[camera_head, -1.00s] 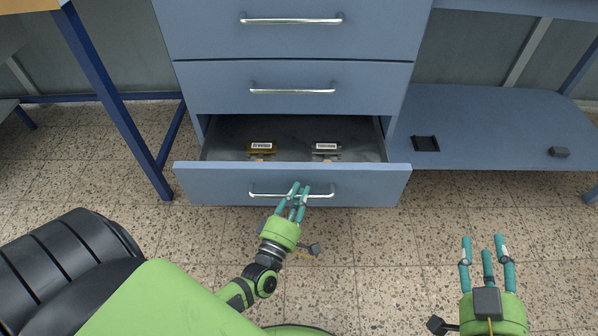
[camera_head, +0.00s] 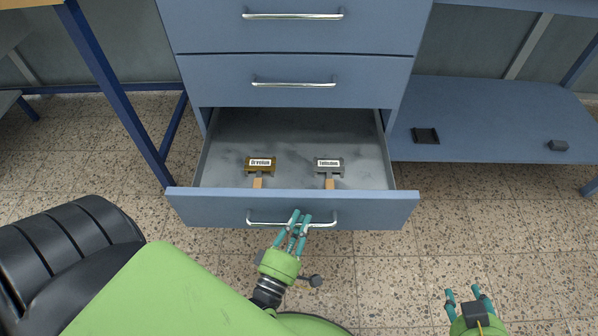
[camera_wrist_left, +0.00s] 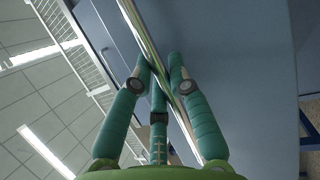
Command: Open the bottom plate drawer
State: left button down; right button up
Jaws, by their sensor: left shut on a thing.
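The bottom drawer (camera_head: 355,207) is pulled well out of the blue cabinet. Inside it lie a brass-coloured labelled plate (camera_head: 261,164) and a grey labelled plate (camera_head: 328,164), each with a wooden handle pointing to the front. My left gripper (camera_head: 296,222) is shut on the drawer's metal handle (camera_head: 262,222). In the left wrist view the handle (camera_wrist_left: 139,28) runs between the teal fingers (camera_wrist_left: 158,80). My right gripper (camera_head: 468,296) hangs low at the right, away from the drawer, with its fingers apart and nothing between them.
Two closed drawers (camera_head: 215,78) are above the open one. A blue low shelf (camera_head: 490,120) at the right bears a black tray (camera_head: 425,136) and a small dark block (camera_head: 558,146). A blue table leg (camera_head: 112,85) stands at the left. The tiled floor (camera_head: 385,280) in front is clear.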

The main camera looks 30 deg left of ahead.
pick_arm(q)
jog(key=c, duration=1.1)
grip_release()
jog(key=shift+c, duration=0.2)
jog(key=v, duration=1.2)
